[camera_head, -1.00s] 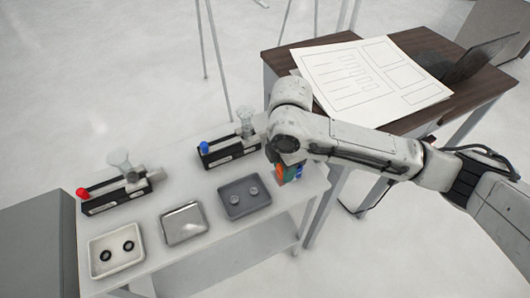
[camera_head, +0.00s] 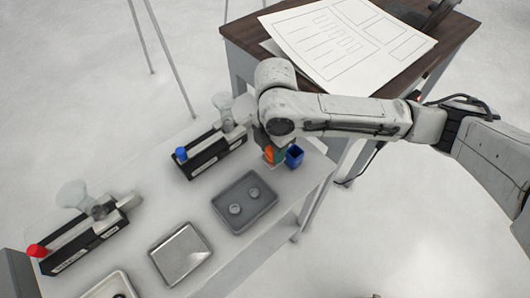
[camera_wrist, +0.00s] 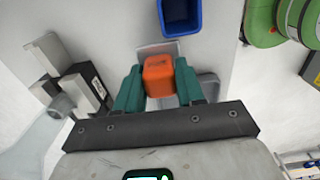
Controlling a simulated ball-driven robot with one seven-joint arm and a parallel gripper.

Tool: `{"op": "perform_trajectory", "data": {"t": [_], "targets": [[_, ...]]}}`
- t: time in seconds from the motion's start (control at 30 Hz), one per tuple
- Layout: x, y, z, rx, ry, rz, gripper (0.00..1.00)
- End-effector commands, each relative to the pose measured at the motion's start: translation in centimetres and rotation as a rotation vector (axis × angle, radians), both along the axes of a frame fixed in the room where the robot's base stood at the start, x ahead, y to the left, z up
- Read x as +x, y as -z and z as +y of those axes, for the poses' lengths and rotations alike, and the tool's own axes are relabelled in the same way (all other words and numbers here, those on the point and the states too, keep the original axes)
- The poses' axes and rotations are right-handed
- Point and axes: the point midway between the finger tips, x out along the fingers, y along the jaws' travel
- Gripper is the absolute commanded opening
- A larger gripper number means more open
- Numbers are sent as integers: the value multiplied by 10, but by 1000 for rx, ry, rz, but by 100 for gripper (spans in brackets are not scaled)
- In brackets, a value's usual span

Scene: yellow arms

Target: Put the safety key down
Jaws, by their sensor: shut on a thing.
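The safety key (camera_wrist: 158,76) has an orange block-shaped head and sits between the green fingers of my gripper (camera_wrist: 158,88) in the wrist view. The gripper is shut on it. In the head view my gripper (camera_head: 272,152) hangs over the right end of the white table, with the orange key (camera_head: 269,154) partly hidden by it. A grey plate lies just beyond the key in the wrist view; I cannot tell whether the key touches it. A blue open container (camera_head: 294,156) stands close to the right of the gripper and also shows in the wrist view (camera_wrist: 180,16).
A grey tray (camera_head: 262,214) holds two small round parts. A silver tray (camera_head: 180,254) and a cream tray (camera_head: 98,290) lie left of it. Black devices with a blue knob (camera_head: 181,153) and a red knob (camera_head: 37,250) stand behind. A dark desk (camera_head: 236,38) stands at the back.

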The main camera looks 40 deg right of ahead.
Motion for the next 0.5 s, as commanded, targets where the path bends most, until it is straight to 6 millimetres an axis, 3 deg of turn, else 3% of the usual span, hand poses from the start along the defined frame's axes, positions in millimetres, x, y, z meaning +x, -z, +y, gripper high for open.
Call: {"op": "perform_trajectory", "data": {"t": [0.03,0.1,0.5], "targets": [[-4,13,-3,0,1,0,6],[-7,20,-5,0,1,-1,6],[-9,22,-6,1,0,-1,6]]}}
